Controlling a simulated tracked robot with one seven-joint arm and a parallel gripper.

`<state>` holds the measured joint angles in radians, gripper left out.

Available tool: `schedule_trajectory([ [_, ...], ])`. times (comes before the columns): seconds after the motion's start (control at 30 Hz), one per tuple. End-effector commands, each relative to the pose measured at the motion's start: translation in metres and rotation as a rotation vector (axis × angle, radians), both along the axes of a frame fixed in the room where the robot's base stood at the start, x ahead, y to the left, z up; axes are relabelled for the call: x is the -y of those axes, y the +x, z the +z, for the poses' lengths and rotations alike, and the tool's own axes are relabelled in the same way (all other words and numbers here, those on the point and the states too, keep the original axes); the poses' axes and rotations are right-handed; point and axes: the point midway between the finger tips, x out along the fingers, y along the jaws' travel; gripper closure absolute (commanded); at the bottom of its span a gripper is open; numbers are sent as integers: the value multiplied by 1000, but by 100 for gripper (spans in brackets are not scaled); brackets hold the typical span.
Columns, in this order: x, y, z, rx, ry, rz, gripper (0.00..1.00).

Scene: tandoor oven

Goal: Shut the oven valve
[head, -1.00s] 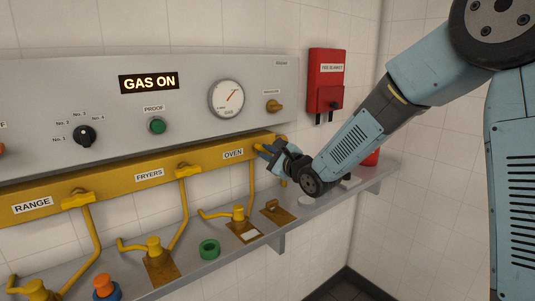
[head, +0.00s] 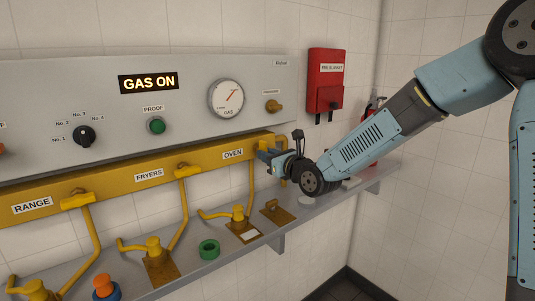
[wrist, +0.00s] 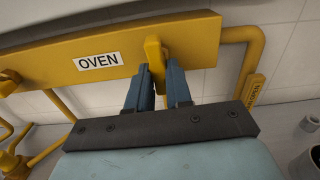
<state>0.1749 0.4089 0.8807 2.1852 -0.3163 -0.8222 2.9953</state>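The OVEN label (head: 233,154) is on the yellow gas rail, and it also shows in the wrist view (wrist: 98,61). Just right of it in the wrist view is a yellow valve lever (wrist: 154,52), its end pointing down toward my fingers. My gripper (head: 266,156) is at the right end of the rail and largely hides this lever in the head view. In the wrist view the blue fingers of my gripper (wrist: 160,76) are apart, one on each side of the lever's lower end. I cannot tell whether either finger touches it.
The panel's GAS ON sign (head: 149,82) is lit, above the rail. A shelf (head: 325,199) runs below with yellow fittings and a green ring (head: 209,249). A red fire blanket box (head: 326,80) hangs on the wall. A yellow pipe (wrist: 250,62) bends down right of the fingers.

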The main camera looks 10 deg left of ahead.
Motion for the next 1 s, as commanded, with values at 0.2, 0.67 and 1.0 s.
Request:
schedule_trajectory([
  [0.2,-1,0,2,6,0,0,59],
  [0.67,18,-13,3,10,0,-4,59],
  [1.0,46,-34,4,11,1,-4,59],
])
